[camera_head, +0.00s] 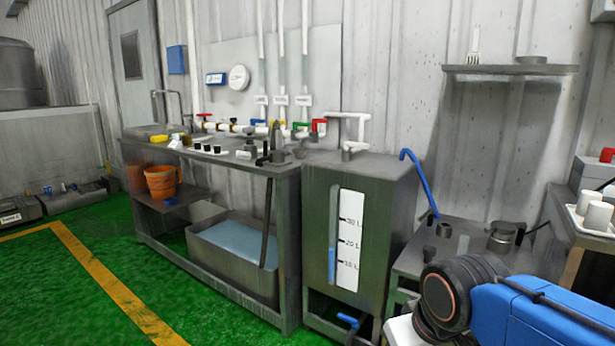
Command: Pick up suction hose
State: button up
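A black hose (267,222) hangs down the front of the grey workbench, from a dark fitting (275,150) on the bench top to the open grey bin below. A blue hose or rod (421,183) leans at the right side of the grey tank. No label shows which one is the suction hose. My blue arm with a dark round joint shows at the lower right. My gripper is not in view, and nothing is seen held.
The grey bin (222,281) holds bluish liquid under the workbench (290,185). The grey tank (388,190) with a litre scale stands right of it. An orange bucket (160,183) sits on the lower shelf. The green floor (65,305) at left is open.

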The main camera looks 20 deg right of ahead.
aim_at(279, 149)
jog(key=i+j+z, duration=0.15)
jog(key=i+j, duration=0.4)
jog(key=i+j+z, duration=0.1)
jog(key=i+j, duration=0.35)
jog(key=j, duration=0.2)
